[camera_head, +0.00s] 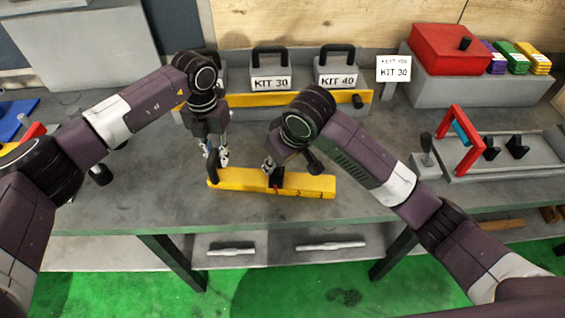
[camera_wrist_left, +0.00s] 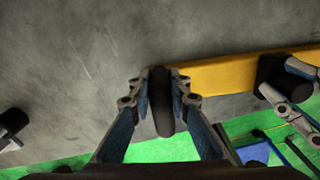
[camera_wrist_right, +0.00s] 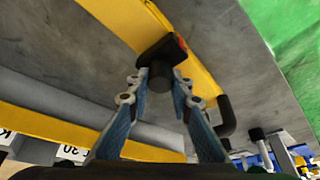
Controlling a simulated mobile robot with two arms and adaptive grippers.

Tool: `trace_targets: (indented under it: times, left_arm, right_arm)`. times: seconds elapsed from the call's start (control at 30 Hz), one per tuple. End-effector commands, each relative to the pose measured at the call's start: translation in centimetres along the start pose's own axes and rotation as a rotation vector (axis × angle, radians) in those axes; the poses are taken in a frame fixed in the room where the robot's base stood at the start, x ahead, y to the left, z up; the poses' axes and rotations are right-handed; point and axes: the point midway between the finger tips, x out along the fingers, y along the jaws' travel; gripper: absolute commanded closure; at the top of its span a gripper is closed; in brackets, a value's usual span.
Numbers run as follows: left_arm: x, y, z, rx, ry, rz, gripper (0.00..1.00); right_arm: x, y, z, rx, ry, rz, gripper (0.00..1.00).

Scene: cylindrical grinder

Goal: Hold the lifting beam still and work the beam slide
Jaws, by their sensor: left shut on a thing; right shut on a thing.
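The yellow lifting beam (camera_head: 312,186) lies near the front edge of the grey bench. A black upright handle (camera_head: 212,172) stands at its left end; the beam slide (camera_head: 277,180), a black block with a knob and a red mark, sits around its middle. My left gripper (camera_head: 218,158) is shut on the handle, which shows between its fingers in the left wrist view (camera_wrist_left: 163,112). My right gripper (camera_head: 269,166) is shut on the slide's knob, seen between its fingers in the right wrist view (camera_wrist_right: 160,76). My right fingers partly hide the slide in the head view.
Weights marked KIT 30 (camera_head: 271,76) and KIT 40 (camera_head: 336,72) stand behind a yellow bar (camera_head: 300,98). A red box (camera_head: 445,50) is at back right. A grey tray with a red-framed handle (camera_head: 461,140) stands at right.

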Motion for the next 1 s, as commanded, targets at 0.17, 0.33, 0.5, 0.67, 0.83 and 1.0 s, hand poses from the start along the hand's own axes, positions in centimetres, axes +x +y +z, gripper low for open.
trace_targets:
  times: [0.17, 0.33, 0.5, 0.67, 0.83, 1.0]
  left_arm:
    - [0.0, -0.5, 0.1, 0.004, -0.003, -0.01, 1.0]
    - [0.0, -0.4, 0.1, 0.003, -0.003, -0.008, 1.0]
    - [0.0, -0.3, 0.1, 0.002, -0.003, -0.006, 1.0]
    - [0.0, -0.2, 0.1, 0.001, -0.002, -0.005, 1.0]
    - [0.0, -0.1, 0.1, 0.0, -0.002, -0.003, 1.0]
    - [0.0, -0.1, 0.1, 0.0, -0.002, -0.003, 1.0]
  right_arm:
    - [-0.1, -0.3, -0.2, -0.004, 0.007, -0.008, 0.75]
    - [-0.1, -0.2, -0.1, -0.003, 0.004, -0.006, 0.61]
    - [-0.1, -0.1, -0.1, -0.002, 0.003, -0.004, 0.61]
    - [-0.8, -0.1, -0.1, -0.002, 0.003, -0.003, 0.61]
    - [-3.7, 0.0, -0.2, -0.002, 0.007, -0.002, 0.61]
    - [-7.4, 0.0, -0.2, -0.004, 0.009, -0.002, 0.61]
